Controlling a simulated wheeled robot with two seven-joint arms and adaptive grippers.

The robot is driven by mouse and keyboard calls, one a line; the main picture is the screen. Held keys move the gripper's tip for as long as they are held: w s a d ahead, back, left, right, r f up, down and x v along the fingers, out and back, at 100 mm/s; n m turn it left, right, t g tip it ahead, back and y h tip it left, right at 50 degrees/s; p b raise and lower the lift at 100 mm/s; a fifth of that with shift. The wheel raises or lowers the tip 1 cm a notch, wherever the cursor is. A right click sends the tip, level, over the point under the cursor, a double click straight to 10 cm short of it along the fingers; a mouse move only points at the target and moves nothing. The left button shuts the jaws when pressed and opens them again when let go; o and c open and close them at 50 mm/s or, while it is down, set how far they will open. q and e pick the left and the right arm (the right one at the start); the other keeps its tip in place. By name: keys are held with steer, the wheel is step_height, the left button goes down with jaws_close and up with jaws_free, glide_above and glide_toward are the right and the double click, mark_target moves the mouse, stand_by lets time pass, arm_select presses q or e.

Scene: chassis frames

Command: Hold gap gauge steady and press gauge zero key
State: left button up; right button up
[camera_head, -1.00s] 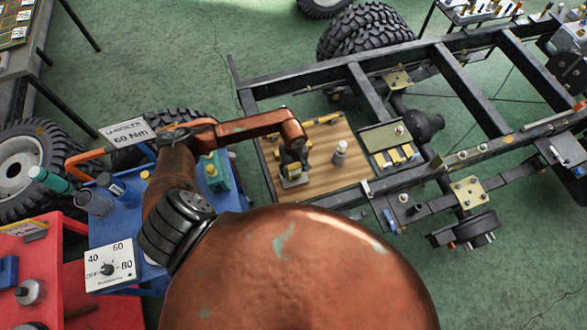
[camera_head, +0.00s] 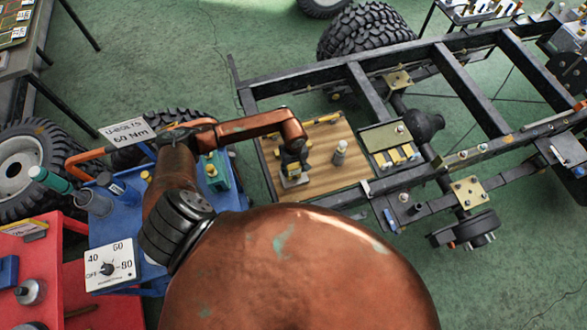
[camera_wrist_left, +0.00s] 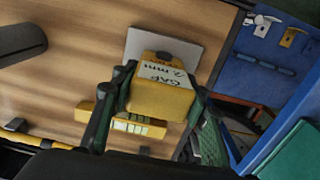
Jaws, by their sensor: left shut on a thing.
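The gap gauge (camera_wrist_left: 161,98) is a yellow block in the left wrist view, with a white label reading "GAP 2 mm" and a dark round part at its far end. My left gripper (camera_wrist_left: 160,88) is shut on it, one finger on each side. A grey plate (camera_wrist_left: 188,50) lies beyond the gauge on the wooden board (camera_wrist_left: 55,85). In the head view, my left gripper (camera_head: 293,168) is low over the board, and the gauge is mostly hidden by it. I cannot make out a zero key. My right gripper is not in view.
A yellow bar (camera_wrist_left: 88,112) with pale marks lies beside the gauge. A grey cylinder (camera_head: 340,153) stands on the board to the gripper's right. The dark chassis frame (camera_head: 455,75) surrounds the board. A blue cart (camera_head: 110,228) stands at left.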

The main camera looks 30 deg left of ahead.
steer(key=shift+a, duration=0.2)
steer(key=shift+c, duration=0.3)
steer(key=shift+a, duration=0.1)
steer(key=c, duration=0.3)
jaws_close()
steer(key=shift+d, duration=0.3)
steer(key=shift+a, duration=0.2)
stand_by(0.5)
